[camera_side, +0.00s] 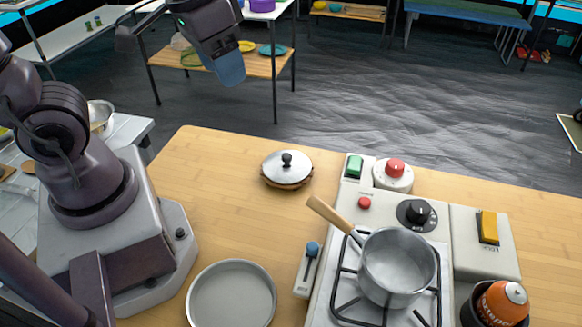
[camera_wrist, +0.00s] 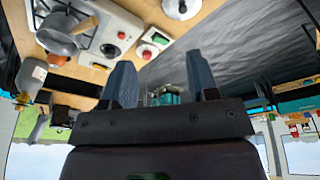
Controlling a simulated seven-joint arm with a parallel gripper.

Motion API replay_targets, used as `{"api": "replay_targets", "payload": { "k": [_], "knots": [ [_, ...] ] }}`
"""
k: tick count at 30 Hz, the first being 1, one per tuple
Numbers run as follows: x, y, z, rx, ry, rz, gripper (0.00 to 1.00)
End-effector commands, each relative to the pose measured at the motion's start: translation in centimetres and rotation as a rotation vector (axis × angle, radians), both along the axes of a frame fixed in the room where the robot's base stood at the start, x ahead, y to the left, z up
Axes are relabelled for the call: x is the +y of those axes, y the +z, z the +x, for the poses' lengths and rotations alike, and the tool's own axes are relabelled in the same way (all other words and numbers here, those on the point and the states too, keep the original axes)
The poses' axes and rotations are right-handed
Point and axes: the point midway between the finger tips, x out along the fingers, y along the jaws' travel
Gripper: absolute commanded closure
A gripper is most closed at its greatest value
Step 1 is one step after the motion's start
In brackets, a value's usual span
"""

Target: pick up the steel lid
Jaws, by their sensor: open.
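The steel lid (camera_side: 287,165) is a shiny round lid with a black knob. It lies on a brown round mat or trivet on the wooden table in the side view, left of the stove. It also shows at the top edge of the wrist view (camera_wrist: 183,8), partly cut off. My gripper (camera_side: 230,75) is high up, above and to the left of the lid in the side view, well apart from it. In the wrist view its two blue-grey fingers (camera_wrist: 160,85) stand apart with nothing between them.
A white stove panel (camera_side: 347,215) with knobs and buttons stands right of the lid. A steel saucepan (camera_side: 398,265) with a wooden handle sits on its burner. A grey round plate (camera_side: 231,295) lies at the front. The wooden table (camera_side: 215,210) is clear around the lid's left side.

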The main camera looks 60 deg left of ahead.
Motion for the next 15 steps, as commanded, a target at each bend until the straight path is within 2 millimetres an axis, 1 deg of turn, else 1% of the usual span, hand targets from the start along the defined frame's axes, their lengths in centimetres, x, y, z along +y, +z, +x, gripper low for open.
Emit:
{"api": "replay_targets", "payload": {
  "k": [1,5,8,12,15],
  "knots": [
    [0.2,-1.3,1.1,0.057,0.054,-0.016,0.46],
    [0.9,-4.4,3.8,0.165,0.258,-0.055,0.46],
    [1.5,-7.2,5.8,0.234,0.454,-0.071,0.46],
    [2.7,-11.2,8.3,0.292,0.761,-0.073,0.46],
    [3.6,-13.8,9.9,0.300,1.005,-0.073,0.46]
  ]
}}
